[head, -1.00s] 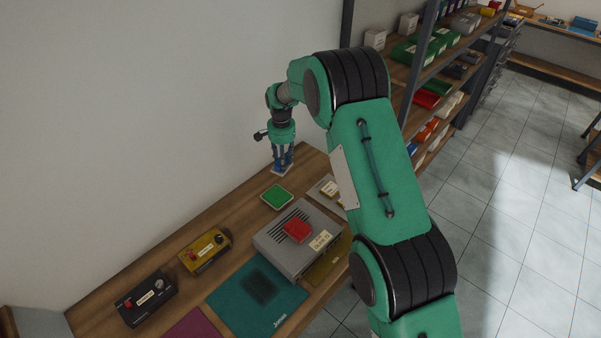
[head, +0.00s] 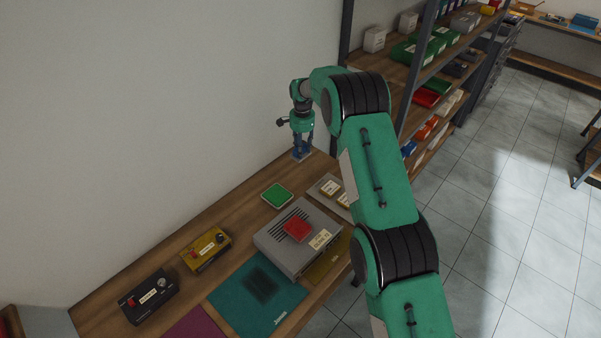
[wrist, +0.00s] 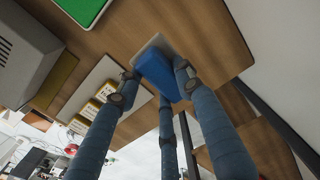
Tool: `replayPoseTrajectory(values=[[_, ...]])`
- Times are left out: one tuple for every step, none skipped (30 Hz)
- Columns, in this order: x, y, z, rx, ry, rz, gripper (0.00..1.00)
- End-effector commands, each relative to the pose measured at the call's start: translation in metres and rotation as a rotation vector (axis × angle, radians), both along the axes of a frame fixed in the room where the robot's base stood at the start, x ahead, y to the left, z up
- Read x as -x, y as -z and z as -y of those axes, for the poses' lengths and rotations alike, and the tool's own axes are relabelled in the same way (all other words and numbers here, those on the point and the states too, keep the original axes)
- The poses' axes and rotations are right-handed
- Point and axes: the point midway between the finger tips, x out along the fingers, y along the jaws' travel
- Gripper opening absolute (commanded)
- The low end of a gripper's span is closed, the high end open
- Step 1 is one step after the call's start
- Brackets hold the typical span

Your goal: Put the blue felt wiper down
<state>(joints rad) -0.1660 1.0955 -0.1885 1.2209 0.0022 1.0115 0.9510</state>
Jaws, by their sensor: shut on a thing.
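The blue felt wiper (wrist: 157,73) is in the grip of my gripper (wrist: 160,90), between its blue fingers, in the wrist view. A pale base or pad (wrist: 153,45) shows at its far side, close to the wooden bench; I cannot tell whether it touches. In the head view my gripper (head: 302,148) points down at the far end of the bench (head: 230,205), by the wall. The wiper is mostly hidden by the fingers there, with only a pale edge low down.
A green pad (head: 277,195) lies nearer on the bench. A grey hi-fi unit (head: 297,240) has a red block (head: 297,229) on top. A tray with labelled items (head: 328,188) is beside it. Yellow (head: 206,249) and black (head: 149,297) boxes stand along the wall. Shelving (head: 400,70) rises beyond the bench.

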Motion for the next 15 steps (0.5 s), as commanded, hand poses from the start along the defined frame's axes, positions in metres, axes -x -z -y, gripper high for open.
replayPoseTrajectory(values=[[0.0,0.0,0.0,0.0,0.0,0.0,0.09],[0.0,0.0,0.0,0.0,0.0,0.0,0.09],[0.0,0.0,0.0,-0.001,0.0,0.001,0.09],[0.0,-0.001,0.0,-0.001,0.0,0.001,0.09],[0.0,0.0,0.0,-0.001,0.0,0.001,0.09],[0.0,0.0,0.0,0.0,-0.001,0.0,0.09],[0.0,0.001,0.0,0.0,-0.001,0.0,0.09],[0.0,0.002,0.0,0.0,-0.001,0.0,0.09],[0.0,0.005,0.0,0.0,-0.001,0.0,0.09],[0.0,0.007,0.0,0.0,-0.001,0.0,0.09],[0.0,0.01,0.0,0.0,-0.001,0.0,0.09],[0.0,0.014,0.0,0.0,-0.001,0.0,0.09],[0.0,0.018,0.0,0.001,-0.001,-0.001,0.09],[0.001,0.022,0.0,0.0,-0.001,-0.001,0.09],[0.001,0.028,0.0,0.0,-0.001,-0.001,0.09]])
